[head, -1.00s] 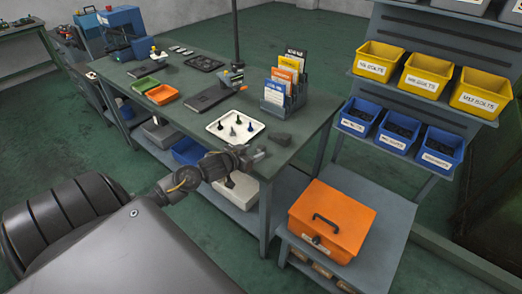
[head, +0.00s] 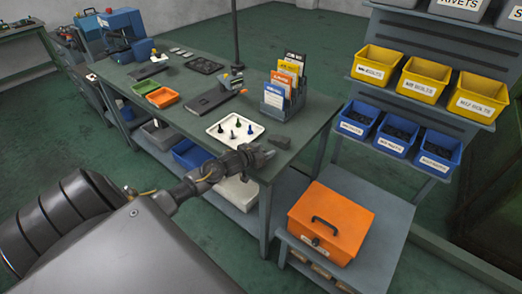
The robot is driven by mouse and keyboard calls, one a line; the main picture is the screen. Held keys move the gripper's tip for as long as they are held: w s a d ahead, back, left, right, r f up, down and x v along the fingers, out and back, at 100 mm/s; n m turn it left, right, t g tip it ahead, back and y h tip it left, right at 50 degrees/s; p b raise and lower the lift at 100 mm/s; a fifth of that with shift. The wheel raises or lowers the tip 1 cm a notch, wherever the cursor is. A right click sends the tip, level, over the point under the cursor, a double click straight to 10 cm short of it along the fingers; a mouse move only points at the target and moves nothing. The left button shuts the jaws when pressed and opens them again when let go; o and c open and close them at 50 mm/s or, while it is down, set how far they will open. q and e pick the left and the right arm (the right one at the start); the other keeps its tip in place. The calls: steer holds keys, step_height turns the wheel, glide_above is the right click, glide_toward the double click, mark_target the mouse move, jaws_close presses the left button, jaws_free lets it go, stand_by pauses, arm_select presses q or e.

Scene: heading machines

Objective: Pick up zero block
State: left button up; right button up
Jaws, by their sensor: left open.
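A small dark grey block (head: 280,142), which looks like the zero block, lies on the grey workbench (head: 306,130) near its front edge, to the right of the white tray. My left gripper (head: 270,153) is open and empty at the bench's front edge, with its fingertips just in front of the block. I cannot tell whether the fingers touch it. My right gripper is out of view.
A white tray (head: 215,136) with several small pieces sits left of the block. A folder rack (head: 275,100) stands behind it. A dark notebook (head: 208,104) lies farther left. An orange case (head: 335,222) sits on a lower stand at right.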

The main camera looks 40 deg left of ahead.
arm_select(q)
steer(key=shift+c, duration=0.3)
jaws_close()
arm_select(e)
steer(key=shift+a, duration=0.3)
arm_select(q)
steer(key=shift+r, duration=0.1)
steer(key=shift+r+b, duration=0.3)
steer(key=shift+r, duration=0.15)
steer(key=s+a+r+b, duration=0.2)
steer(key=s+a+r, duration=0.4)
steer(key=s+r, duration=0.6)
steer(key=shift+s, duration=0.3)
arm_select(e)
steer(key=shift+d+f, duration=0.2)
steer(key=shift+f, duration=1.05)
